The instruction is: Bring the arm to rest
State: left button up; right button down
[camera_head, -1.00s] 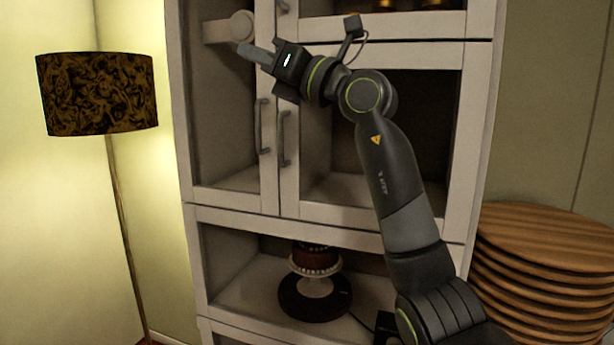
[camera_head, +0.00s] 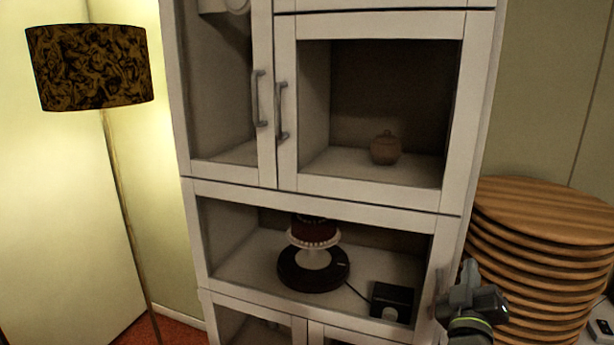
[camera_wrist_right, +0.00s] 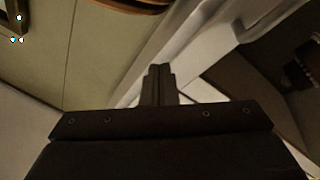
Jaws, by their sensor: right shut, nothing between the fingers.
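My right gripper (camera_head: 468,272) is at the lower right of the head view, its fingers pointing up, in front of the cabinet's right edge and beside the stacked wooden boards. In the right wrist view its two fingers (camera_wrist_right: 158,84) are together, with nothing between them. Most of my right arm is out of the head view. My left gripper is not in view. A dark cake (camera_head: 314,231) on a white stand (camera_head: 314,258) rests on a black turntable (camera_head: 300,281) in the open middle shelf, left of my right gripper and apart from it.
The white cabinet (camera_head: 330,207) fills the middle. A black box (camera_head: 391,300) with a cord sits right of the turntable. A brown lidded pot (camera_head: 385,149) stands behind the upper door. Stacked round wooden boards (camera_head: 545,212) are at right, a floor lamp (camera_head: 88,68) at left.

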jog(key=s+d+f+m+g+y, duration=0.15)
jog(key=s+f+g, duration=0.25)
jog(key=s+f, duration=0.5)
jog(key=s+d+f+m+g+y, duration=0.15)
jog(key=s+f+g, duration=0.4)
jog(key=f, duration=0.55)
jog(key=s+a+f+g+y, duration=0.2)
jog(key=s+f+g, duration=0.15)
jog(key=s, duration=0.75)
jog(key=s+a+f+g+y, duration=0.1)
jog(key=s+a+f+g, duration=0.3)
jog(key=s, duration=0.7)
jog(key=s+f+x, duration=0.1)
jog(key=s+x, duration=0.1)
jog(key=x, duration=1)
jog(key=s+a+x, duration=0.1)
jog(key=s+x, duration=0.1)
jog(key=x, duration=1.1)
jog(key=s+a+f+g+y, duration=0.1)
jog(key=s+f, duration=1.4)
jog(key=f, duration=0.2)
jog(key=shift+s+m, duration=0.25)
jog(key=shift+m, duration=0.15)
